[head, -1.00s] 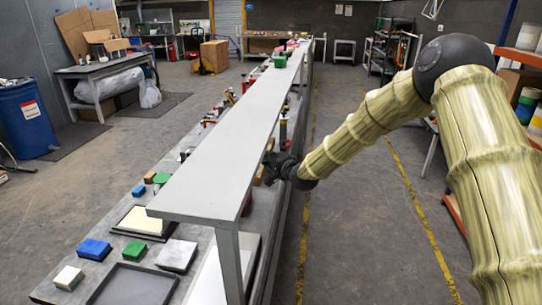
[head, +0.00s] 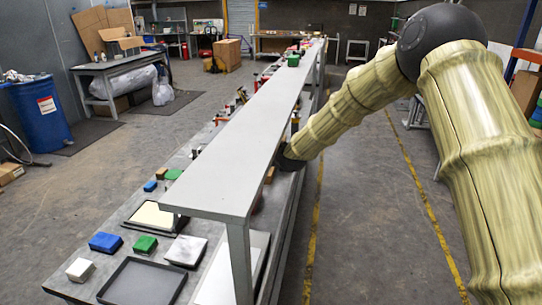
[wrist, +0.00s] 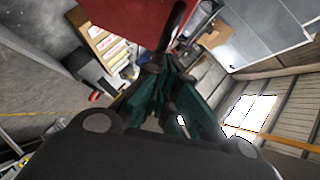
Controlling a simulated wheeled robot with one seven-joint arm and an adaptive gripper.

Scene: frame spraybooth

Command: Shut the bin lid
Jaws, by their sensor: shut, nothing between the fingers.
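My gripper (wrist: 165,78) shows in the wrist view as dark teal fingers that are shut, with nothing held between them. A red panel (wrist: 125,22) fills the top of that view, close beyond the fingertips. It may be part of the bin or its lid, but I cannot tell, nor whether the fingers touch it. In the head view my arm reaches in from the right and its dark wrist ends at the right edge of the long shelf; the gripper is hidden behind the shelf. I cannot make out the bin or its lid in the head view.
The long raised grey shelf (head: 225,165) runs above a workbench and blocks the view below it. A blue box (head: 105,242), a green box (head: 145,244) and a dark tray (head: 143,283) lie at the near end. A blue drum (head: 40,115) stands left.

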